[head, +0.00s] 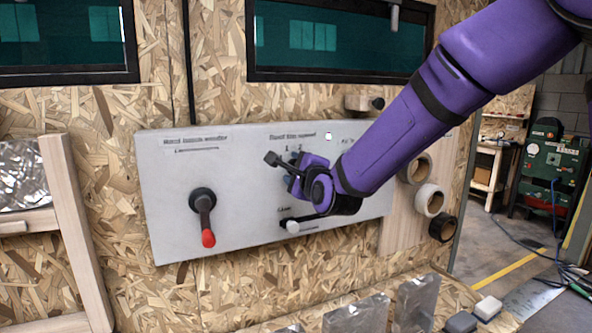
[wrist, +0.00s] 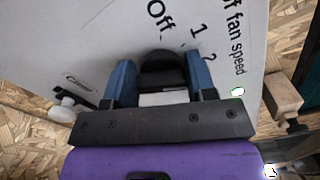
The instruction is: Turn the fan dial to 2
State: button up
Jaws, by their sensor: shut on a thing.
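The fan dial (wrist: 163,68) is a black knob on a pale grey panel (head: 165,225), with "Off", "1" and "2" marks and the words "fan speed" beside it in the wrist view. My gripper (wrist: 162,82) has its two blue fingers on opposite sides of the knob and is shut on it. In the head view my gripper (head: 296,172) is at the panel's upper middle and hides the dial. The dial's pointer is not clear, so I cannot tell which mark it is set to.
A black lever with a red tip (head: 208,238) hangs at the panel's left. A smaller black handle with a pale end (head: 292,226) sits below my gripper. Tape rolls (head: 430,200) hang at the right.

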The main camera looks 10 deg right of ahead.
jog(key=shift+f, duration=0.1)
jog(key=o, duration=0.9)
jog(key=shift+o, duration=0.2)
jog(key=v, duration=1.1)
jog(key=shift+w, duration=0.1)
